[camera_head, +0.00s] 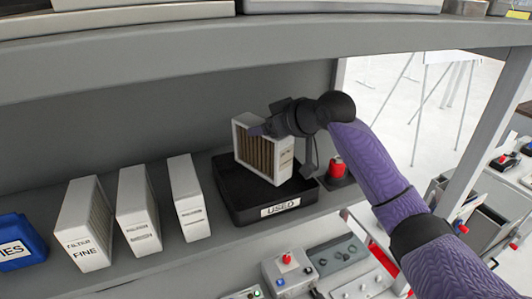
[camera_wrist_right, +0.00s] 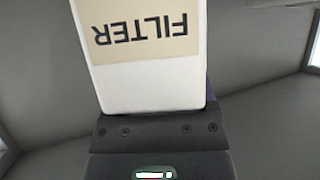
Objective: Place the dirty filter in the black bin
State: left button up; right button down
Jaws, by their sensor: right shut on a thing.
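The dirty filter (camera_head: 262,152) has a white frame with brownish pleats. My right gripper (camera_head: 258,130) is shut on its upper part. The black bin (camera_head: 239,205), labelled "USED", sits on the shelf directly under the filter. The filter's lower part appears within the bin's outline; whether it touches the bin floor I cannot tell. In the right wrist view, the filter (camera_wrist_right: 145,85) fills the upper middle, with its "FILTER" label upside down, close against the gripper. My left gripper is not in view.
Several white filters, one labelled "FINE" (camera_head: 83,240), stand left of the bin. A blue bin (camera_head: 20,245) is at the far left. A red button (camera_head: 338,168) is right of the black bin. The upper shelf (camera_head: 200,68) runs overhead. Control boxes (camera_head: 290,270) sit below.

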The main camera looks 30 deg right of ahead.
aim_at(266, 147)
notch_tip(266, 147, down, 5)
jog(key=shift+w+r, duration=0.1)
jog(key=shift+w, duration=0.05)
jog(key=shift+f, duration=0.2)
grip_release()
jog(key=shift+r, duration=0.2)
jog(key=b+v, duration=0.2)
jog(key=v, duration=0.9)
jog(key=shift+s+d, duration=0.15)
jog(key=shift+s, duration=0.15)
jog(key=shift+s+r, duration=0.15)
jog(key=shift+r, duration=0.05)
